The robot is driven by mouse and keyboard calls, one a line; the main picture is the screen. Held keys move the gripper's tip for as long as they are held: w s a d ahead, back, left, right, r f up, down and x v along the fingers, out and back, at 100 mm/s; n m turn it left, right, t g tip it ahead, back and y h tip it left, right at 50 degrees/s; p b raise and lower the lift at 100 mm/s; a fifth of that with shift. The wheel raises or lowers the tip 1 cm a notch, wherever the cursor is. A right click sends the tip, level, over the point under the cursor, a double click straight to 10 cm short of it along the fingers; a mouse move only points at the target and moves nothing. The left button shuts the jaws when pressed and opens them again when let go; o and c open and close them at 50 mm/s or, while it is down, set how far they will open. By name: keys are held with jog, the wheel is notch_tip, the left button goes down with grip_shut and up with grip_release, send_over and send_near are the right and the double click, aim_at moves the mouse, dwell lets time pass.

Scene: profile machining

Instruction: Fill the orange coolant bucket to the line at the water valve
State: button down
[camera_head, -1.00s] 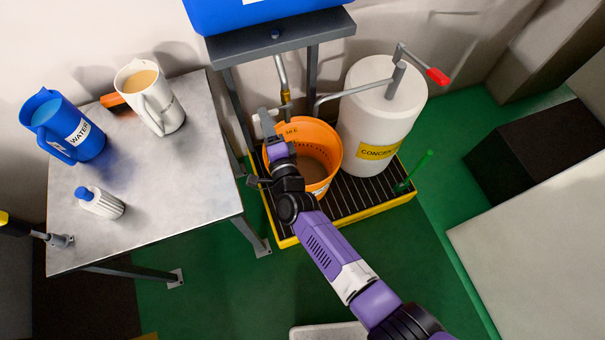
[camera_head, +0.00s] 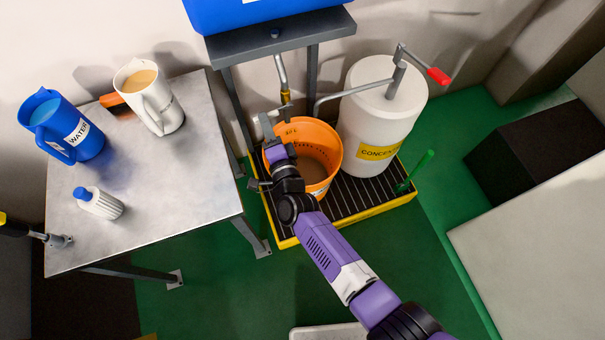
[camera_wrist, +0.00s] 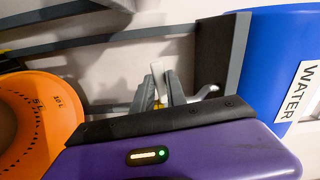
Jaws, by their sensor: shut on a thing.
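The orange bucket (camera_head: 325,137) stands upright on the drip tray with brownish liquid low inside. In the wrist view, the bucket (camera_wrist: 62,100) shows volume marks on its inner wall. The brass water valve (camera_head: 285,97) hangs on a pipe below the blue water tank (camera_head: 260,12). My gripper (camera_head: 267,122) is at the valve, above the bucket's left rim. In the wrist view, my gripper (camera_wrist: 165,92) is shut on the white valve handle (camera_wrist: 157,70). My arm and gripper cover part of the bucket and valve outlet. I cannot tell whether water is flowing.
A white concentrate drum (camera_head: 375,120) with a red-handled pump stands right of the bucket on the yellow-edged drip tray (camera_head: 345,212). A steel table (camera_head: 165,205) at the left holds a blue jug (camera_head: 62,125), a cream jug (camera_head: 150,97) and a small bottle (camera_head: 98,203).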

jog(key=shift+d+f+n+b, duration=0.15)
jog(key=shift+f+n, duration=0.3)
jog(key=shift+n, duration=0.2)
jog(key=shift+d+f+n+b, duration=0.1)
jog(key=shift+f+n+b, duration=0.05)
jog(key=shift+f+n, duration=0.4)
jog(key=shift+w+d+f+n+b, duration=0.1)
jog(key=shift+d+f+n+b, duration=0.2)
jog(key=shift+n, duration=0.4)
jog(key=shift+w+d+f+n+b, duration=0.1)
jog(key=shift+d+f+n+b, duration=0.1)
jog(key=shift+f+n, duration=0.4)
jog(key=shift+w+d+f+n+b, duration=0.15)
jog(key=shift+f+n+b, duration=0.1)
jog(key=shift+n, duration=0.55)
jog(key=shift+s, duration=0.1)
jog(key=shift+d+f+n+b, duration=0.4)
jog(key=shift+d+n+b, duration=0.05)
jog(key=shift+n, duration=0.45)
dwell(3.7)
